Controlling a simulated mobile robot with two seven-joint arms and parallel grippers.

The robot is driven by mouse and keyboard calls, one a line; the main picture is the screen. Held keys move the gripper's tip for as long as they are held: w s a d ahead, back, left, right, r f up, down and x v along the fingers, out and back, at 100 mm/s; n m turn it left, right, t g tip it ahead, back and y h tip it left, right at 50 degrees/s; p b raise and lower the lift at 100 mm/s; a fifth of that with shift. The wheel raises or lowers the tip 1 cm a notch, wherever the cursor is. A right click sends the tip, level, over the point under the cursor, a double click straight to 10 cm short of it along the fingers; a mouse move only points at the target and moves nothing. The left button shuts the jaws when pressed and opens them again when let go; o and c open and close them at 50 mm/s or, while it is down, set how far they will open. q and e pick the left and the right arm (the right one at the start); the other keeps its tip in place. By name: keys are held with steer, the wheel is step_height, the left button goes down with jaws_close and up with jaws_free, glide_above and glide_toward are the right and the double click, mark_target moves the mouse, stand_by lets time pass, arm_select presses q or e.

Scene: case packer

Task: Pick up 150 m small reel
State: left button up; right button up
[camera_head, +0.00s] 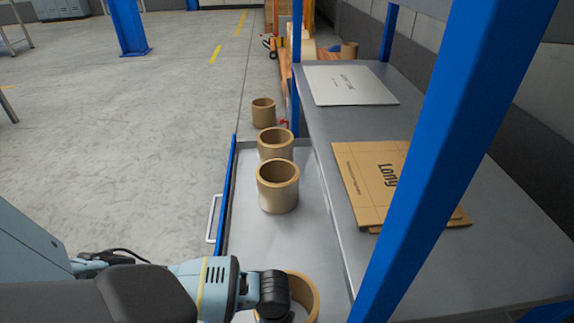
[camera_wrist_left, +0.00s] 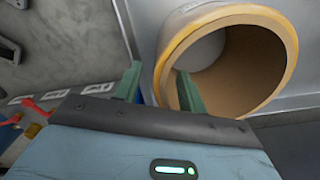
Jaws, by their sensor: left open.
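A tan cardboard reel (camera_head: 308,290) stands at the near end of the open grey drawer, partly hidden by my left arm. In the left wrist view a hollow tan reel (camera_wrist_left: 268,58) fills the upper right. My left gripper (camera_wrist_left: 159,72) is open. One finger shows in front of the reel's opening and the other outside it to the left, with the near wall between them; I cannot tell contact. In the head view its fingers are hidden behind the wrist. Two more tan reels, a nearer one (camera_head: 278,192) and a farther one (camera_head: 275,150), stand upright in the drawer.
Another tan reel (camera_head: 263,115) stands beyond the drawer's far end. The drawer (camera_head: 255,235) has a blue side and a handle on the left. A grey shelf (camera_head: 440,265) with flat cartons (camera_head: 365,165) and a blue post (camera_head: 440,130) border it on the right.

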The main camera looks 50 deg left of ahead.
arm_select(q)
step_height(320, 180, down, 4)
steer(key=shift+r+b, duration=0.15)
steer(key=shift+b, duration=0.8)
arm_select(e)
step_height(320, 180, down, 3)
steer(key=shift+r, duration=0.15)
arm_select(q)
jaws_close()
arm_select(e)
steer(key=shift+s, duration=0.5)
steer(key=shift+w, duration=0.5)
steer(key=shift+s, duration=0.25)
